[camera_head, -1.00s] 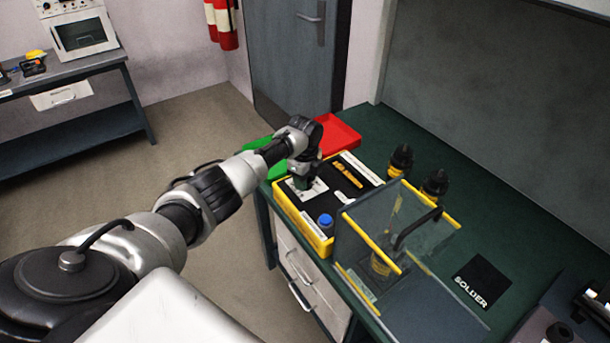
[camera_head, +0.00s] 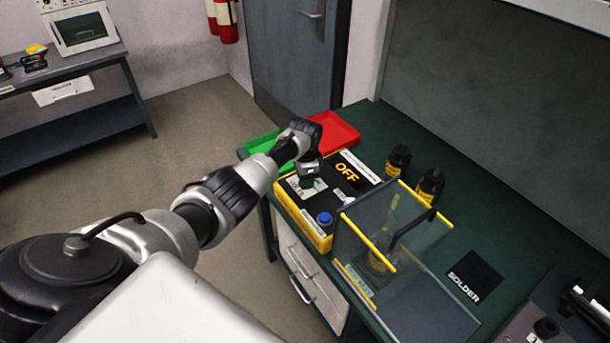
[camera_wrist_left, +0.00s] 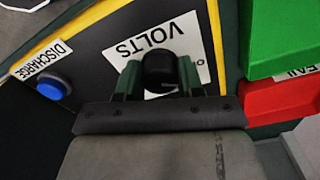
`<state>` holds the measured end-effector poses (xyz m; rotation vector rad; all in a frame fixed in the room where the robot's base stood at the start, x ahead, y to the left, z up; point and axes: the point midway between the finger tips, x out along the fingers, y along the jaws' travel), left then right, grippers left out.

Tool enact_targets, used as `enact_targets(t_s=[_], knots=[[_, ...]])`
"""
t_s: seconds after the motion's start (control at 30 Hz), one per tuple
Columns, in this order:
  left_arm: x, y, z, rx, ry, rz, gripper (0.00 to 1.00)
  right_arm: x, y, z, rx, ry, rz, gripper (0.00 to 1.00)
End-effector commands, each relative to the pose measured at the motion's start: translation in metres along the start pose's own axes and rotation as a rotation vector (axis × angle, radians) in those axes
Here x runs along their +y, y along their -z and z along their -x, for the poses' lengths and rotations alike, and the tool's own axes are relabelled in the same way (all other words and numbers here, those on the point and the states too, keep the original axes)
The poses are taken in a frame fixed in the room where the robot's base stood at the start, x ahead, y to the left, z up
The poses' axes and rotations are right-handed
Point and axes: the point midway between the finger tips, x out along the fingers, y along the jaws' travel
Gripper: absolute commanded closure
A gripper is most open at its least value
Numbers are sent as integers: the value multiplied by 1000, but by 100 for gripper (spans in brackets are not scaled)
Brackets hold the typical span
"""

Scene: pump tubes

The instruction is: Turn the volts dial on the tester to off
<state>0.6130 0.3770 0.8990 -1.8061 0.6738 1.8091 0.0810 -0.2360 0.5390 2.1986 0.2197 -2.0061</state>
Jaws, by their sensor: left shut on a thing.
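The tester (camera_head: 322,236) is a yellow-edged box with a black top, on the green bench. Its display (camera_head: 347,174) reads OFF in yellow letters. The black volts dial (camera_wrist_left: 160,70) sits on a white label marked VOLTS (camera_wrist_left: 150,38). My left gripper (camera_wrist_left: 160,82) is shut on the dial, with a green finger on each side of it. In the head view my left gripper (camera_head: 308,178) points down onto the tester, and it hides the dial there. A blue discharge button (camera_head: 325,218) stands near the tester's front corner; it also shows in the wrist view (camera_wrist_left: 51,87). My right gripper is not in view.
A green tray (camera_head: 262,143) and a red tray (camera_head: 336,131) lie behind the tester. A clear yellow-edged guard (camera_head: 372,239) stands to its right, with two dark yellow-banded bottles (camera_head: 398,162) behind. A black SOLDER mat (camera_head: 474,276) lies farther right.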

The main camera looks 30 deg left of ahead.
Motion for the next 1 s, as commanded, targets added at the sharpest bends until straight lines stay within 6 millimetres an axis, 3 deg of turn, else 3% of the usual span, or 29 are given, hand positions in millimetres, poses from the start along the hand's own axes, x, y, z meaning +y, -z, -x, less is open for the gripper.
enact_targets(t_s=[0.33, 0.83, 0.87, 1.0], knots=[[-1, 1, 2, 3, 4, 123, 86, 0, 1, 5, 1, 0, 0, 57], [-2, 1, 2, 4, 4, 142, 86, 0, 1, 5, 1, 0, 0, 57], [-2, 1, 2, 5, 4, 142, 61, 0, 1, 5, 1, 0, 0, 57], [-1, 1, 2, 3, 3, 141, 39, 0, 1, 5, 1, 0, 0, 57]])
